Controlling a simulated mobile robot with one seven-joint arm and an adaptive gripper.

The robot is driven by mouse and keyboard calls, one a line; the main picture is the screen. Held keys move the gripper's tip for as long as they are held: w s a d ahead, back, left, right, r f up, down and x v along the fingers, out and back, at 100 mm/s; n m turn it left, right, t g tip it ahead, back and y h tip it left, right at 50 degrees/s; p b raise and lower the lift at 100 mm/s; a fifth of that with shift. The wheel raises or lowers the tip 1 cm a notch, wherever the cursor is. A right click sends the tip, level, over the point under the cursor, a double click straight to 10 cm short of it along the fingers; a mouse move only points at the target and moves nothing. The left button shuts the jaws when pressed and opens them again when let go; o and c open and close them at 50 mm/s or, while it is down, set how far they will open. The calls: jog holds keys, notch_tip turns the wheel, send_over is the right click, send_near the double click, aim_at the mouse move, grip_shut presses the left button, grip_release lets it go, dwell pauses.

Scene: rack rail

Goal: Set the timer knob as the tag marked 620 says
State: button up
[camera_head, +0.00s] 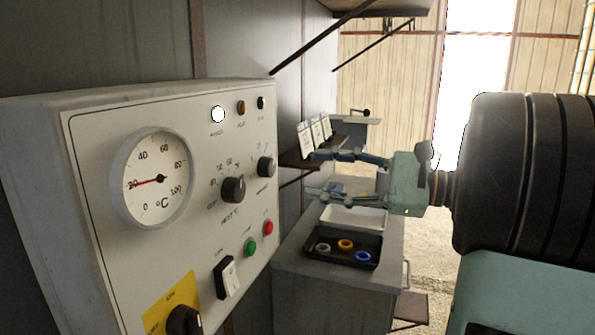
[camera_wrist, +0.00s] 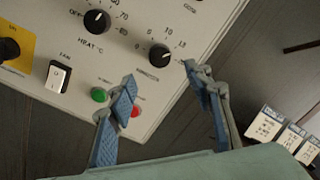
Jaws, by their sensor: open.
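The timer knob (camera_head: 266,167) is a dark round knob at the right side of the white control panel (camera_head: 95,190). It also shows in the wrist view (camera_wrist: 159,56), with a scale above it and small lettering below that seems to read minutes. My gripper (camera_head: 316,173) is open and empty, its two fingers pointing toward the panel. In the wrist view my fingertips (camera_wrist: 160,74) lie apart below and right of the knob, not touching it. Several white tags (camera_head: 306,140) stand on a small shelf; they also show in the wrist view (camera_wrist: 265,125), their print too small to read.
The panel also has a heat knob (camera_head: 233,189), a fan switch (camera_head: 227,278), green (camera_head: 250,246) and red (camera_head: 268,228) buttons, and a temperature dial (camera_head: 155,178). A black tray (camera_head: 317,255) with several coloured rings lies on a grey cabinet (camera_head: 335,285).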

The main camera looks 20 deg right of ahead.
jog(key=shift+v, duration=1.5)
